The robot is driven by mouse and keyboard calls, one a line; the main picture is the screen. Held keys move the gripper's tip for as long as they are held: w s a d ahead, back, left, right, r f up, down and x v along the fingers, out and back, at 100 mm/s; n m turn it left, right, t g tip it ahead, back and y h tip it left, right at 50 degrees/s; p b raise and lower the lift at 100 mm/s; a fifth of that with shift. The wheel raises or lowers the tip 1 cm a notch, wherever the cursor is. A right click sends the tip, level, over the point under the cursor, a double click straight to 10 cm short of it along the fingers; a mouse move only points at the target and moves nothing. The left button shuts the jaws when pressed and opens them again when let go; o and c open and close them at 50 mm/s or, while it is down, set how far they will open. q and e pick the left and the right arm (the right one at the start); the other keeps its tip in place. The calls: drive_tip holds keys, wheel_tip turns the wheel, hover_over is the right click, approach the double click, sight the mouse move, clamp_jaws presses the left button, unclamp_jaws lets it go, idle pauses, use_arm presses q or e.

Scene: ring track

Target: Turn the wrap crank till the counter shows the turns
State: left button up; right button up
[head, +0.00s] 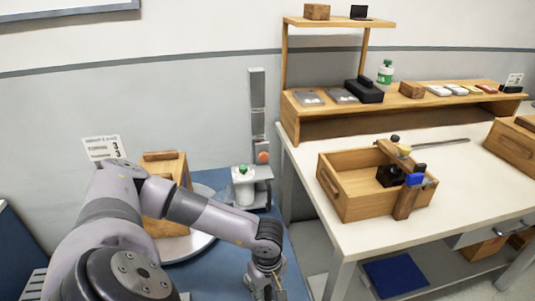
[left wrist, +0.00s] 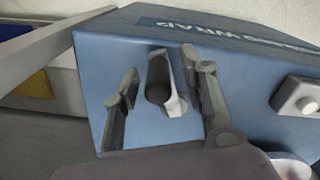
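The left wrist view shows a blue housing (left wrist: 250,62) with "WRAP" lettering on its upper face. My left gripper (left wrist: 160,92) is open, with one finger on each side of this handle and visible gaps between. I cannot tell whether either finger touches the housing. In the head view my left gripper (head: 267,288) points down at the bottom edge, small and partly cut off. I see no readable counter in either view. My right gripper is in neither view.
A wooden crate (head: 165,212) stands on a round turntable (head: 200,243), partly behind my left arm. The bench (head: 385,230) at right holds a wooden box (head: 345,190).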

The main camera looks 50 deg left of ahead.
use_arm(q)
wheel_tip(320, 180, up, 12)
idle(0.5)
